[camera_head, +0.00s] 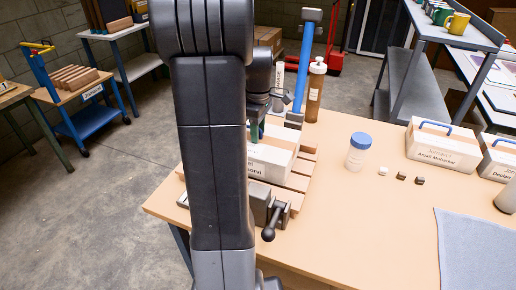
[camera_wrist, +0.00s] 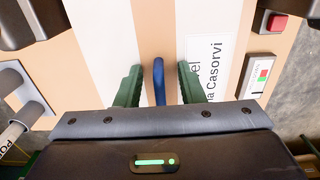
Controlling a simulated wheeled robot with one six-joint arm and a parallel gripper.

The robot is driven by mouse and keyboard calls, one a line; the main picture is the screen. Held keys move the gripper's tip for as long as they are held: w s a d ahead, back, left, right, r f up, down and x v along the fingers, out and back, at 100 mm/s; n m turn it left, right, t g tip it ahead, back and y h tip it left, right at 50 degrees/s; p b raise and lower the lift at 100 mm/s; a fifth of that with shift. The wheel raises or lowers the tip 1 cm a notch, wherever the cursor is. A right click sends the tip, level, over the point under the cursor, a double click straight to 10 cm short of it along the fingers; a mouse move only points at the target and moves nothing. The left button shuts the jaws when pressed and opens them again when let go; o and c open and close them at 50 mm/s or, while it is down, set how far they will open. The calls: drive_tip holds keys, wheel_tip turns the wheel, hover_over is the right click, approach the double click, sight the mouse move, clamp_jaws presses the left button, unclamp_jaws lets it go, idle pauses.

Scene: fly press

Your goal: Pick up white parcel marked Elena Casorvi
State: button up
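The white parcel (camera_head: 272,155) stands on the wooden slats of the fly press bed, partly hidden behind my arm. In the wrist view its label (camera_wrist: 212,62) reads "...na Casorvi", and a blue handle (camera_wrist: 158,82) stands up from its tan middle strip. My gripper (camera_wrist: 159,84) is over the parcel, with its green fingers on either side of the handle and a visible gap on both sides. It is open and holds nothing. In the head view my gripper (camera_head: 259,130) is mostly hidden by my arm.
The blue press column (camera_head: 303,70) and a brown bottle (camera_head: 315,95) stand behind the parcel. A vise handle (camera_head: 271,222) is in front. A grey cloth (camera_head: 475,250) covers the front right.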

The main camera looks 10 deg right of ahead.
clamp_jaws()
idle(1.4)
